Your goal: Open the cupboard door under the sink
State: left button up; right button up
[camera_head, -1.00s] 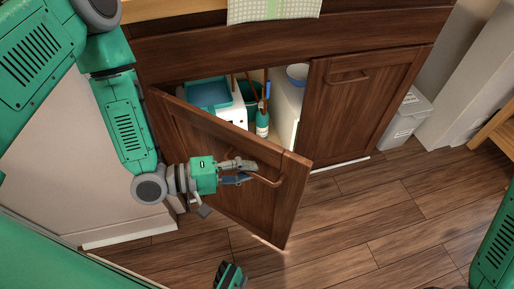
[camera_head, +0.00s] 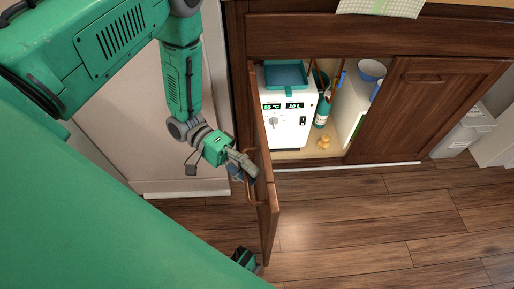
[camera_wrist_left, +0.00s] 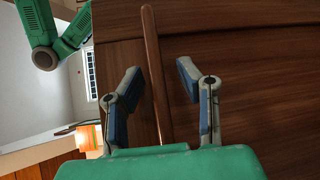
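The left cupboard door (camera_head: 266,180) under the sink stands swung wide out, seen nearly edge-on in the head view. Its bar handle (camera_head: 254,202) is on the side facing my left arm. My left gripper (camera_head: 245,170) is at this handle. In the left wrist view the handle (camera_wrist_left: 155,75) runs between the two fingers of my left gripper (camera_wrist_left: 160,82), with a gap visible on both sides, so the gripper is open around it.
Inside the cupboard are a white box with displays (camera_head: 289,115), a blue tray (camera_head: 286,75), a green bottle (camera_head: 322,112), a blue bowl (camera_head: 371,70) and a small yellow figure (camera_head: 324,142). A pale bin (camera_head: 465,130) stands at right. The wooden floor (camera_head: 370,220) in front is clear.

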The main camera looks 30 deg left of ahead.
pick_arm(q)
jog(key=shift+a, duration=0.15)
jog(key=shift+w+a, duration=0.15)
jog(key=shift+a, duration=0.4)
jog(key=w+a+r, duration=0.1)
jog(key=a, duration=0.9)
jog(key=shift+w+a+r, duration=0.15)
jog(key=shift+a+r, duration=0.1)
jog(key=shift+a, duration=0.15)
